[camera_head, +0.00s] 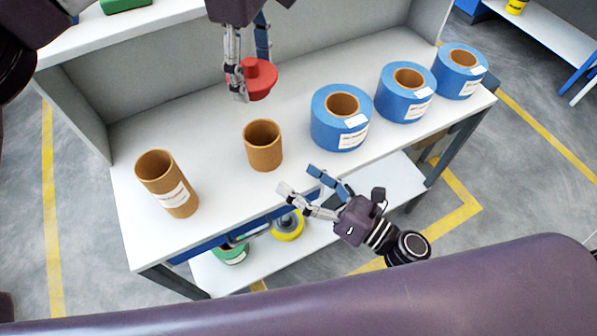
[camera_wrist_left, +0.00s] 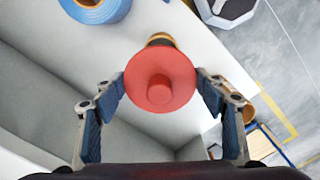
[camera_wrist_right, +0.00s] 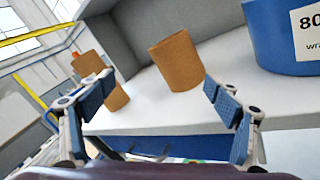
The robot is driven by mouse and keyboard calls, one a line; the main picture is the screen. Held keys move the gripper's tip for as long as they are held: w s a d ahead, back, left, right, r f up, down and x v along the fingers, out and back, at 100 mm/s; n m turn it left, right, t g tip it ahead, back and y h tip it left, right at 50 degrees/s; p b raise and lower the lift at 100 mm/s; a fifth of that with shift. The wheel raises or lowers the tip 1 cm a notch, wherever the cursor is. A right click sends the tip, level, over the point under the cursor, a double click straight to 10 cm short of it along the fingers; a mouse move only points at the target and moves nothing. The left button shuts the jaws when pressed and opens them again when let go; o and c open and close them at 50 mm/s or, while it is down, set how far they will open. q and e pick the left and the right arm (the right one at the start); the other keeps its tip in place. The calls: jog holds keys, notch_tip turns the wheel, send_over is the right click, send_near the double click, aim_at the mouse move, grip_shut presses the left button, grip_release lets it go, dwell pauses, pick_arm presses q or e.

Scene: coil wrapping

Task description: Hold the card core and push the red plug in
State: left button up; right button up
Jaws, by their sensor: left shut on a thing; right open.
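The red plug (camera_head: 258,80) is a flanged disc with a round knob. My left gripper (camera_head: 248,78) is shut on it and holds it above and behind the short brown card core (camera_head: 263,148). In the left wrist view the plug (camera_wrist_left: 160,85) sits between the fingers and partly hides a core (camera_wrist_left: 161,38) beyond it. The short core stands upright and open-topped on the bench. My right gripper (camera_head: 305,180) is open and empty in front of the bench edge, near this core. In the right wrist view the core (camera_wrist_right: 177,62) stands ahead between the fingers, apart from them.
A taller labelled card core (camera_head: 167,184) stands at the bench's left. Blue coils (camera_head: 341,118), (camera_head: 405,92) and (camera_head: 460,71) line its right side. A lower shelf (camera_head: 315,233) holds a yellow item and a green one. The bench top (camera_head: 205,135) is clear between the two cores.

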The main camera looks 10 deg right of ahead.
aim_at(253, 133)
jog(key=shift+w+a+f+n+t+h, duration=0.1)
jog(key=shift+w+n+t+h, duration=0.2)
jog(key=shift+n, duration=0.3)
jog(key=shift+w+a+f+n+t+h, duration=0.1)
jog(key=shift+w+n+h, duration=0.1)
jog(key=shift+n+h, duration=0.3)
jog(key=n, duration=0.1)
jog(key=w+n+h, duration=0.1)
jog(key=shift+n+t, duration=0.3)
jog(key=x, duration=1.1)
jog(key=shift+w+a, duration=0.25)
jog(key=shift+w, duration=0.05)
jog(key=c, duration=1.3)
jog(key=o, duration=1.3)
jog(key=shift+c, duration=0.2)
jog(key=shift+d, duration=0.1)
